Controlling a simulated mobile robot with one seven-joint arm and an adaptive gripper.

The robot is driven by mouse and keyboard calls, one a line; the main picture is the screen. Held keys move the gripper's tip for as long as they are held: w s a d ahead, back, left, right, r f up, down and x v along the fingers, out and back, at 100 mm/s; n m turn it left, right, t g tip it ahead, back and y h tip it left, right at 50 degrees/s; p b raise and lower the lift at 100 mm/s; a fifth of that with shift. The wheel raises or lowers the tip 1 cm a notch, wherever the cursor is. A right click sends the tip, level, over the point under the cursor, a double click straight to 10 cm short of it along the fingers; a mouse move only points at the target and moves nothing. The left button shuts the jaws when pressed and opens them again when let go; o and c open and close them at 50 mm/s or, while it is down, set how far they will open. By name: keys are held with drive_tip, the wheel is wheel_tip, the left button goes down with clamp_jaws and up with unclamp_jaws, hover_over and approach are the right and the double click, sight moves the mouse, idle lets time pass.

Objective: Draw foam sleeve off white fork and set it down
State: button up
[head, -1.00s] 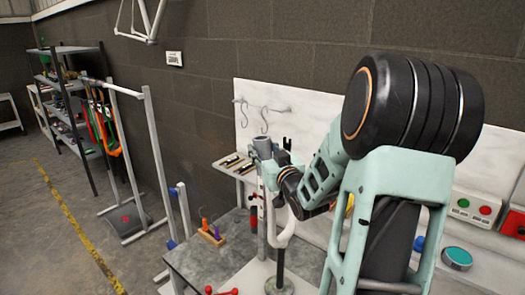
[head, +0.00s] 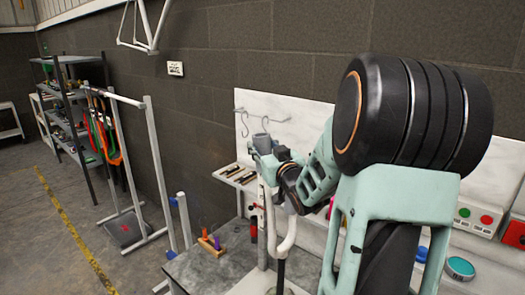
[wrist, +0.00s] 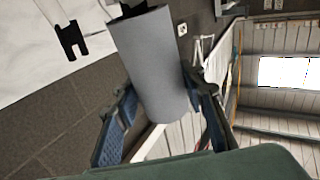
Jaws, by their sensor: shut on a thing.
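The foam sleeve is a grey hollow cylinder, small in the head view (head: 262,143) and large in the wrist view (wrist: 152,62). My gripper (wrist: 160,98) is shut on it, with one finger on each side. In the head view the gripper reaches in from the right, high above the bench. The white fork (head: 284,243) stands upright below the sleeve, on a dark post. I cannot tell from these views whether the fork's tube is still inside the sleeve.
A white wall board with hooks (head: 265,122) is close behind the sleeve. A small tool shelf (head: 237,178) is behind it to the left. A wooden block with coloured handles (head: 211,244) stands on the grey bench (head: 195,268), whose left part has bare room. A control box (head: 478,215) is at right.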

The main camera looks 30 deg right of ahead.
sight(262, 134)
drive_tip(key=shift+r, duration=0.1)
idle(0.3)
drive_tip(key=shift+a+r, duration=0.15)
drive_tip(key=shift+r, duration=1.75)
drive_tip(key=shift+r, duration=2)
drive_tip(key=s+a+b, duration=0.2)
drive_tip(key=a, duration=0.5)
drive_tip(key=shift+s+a, duration=0.25)
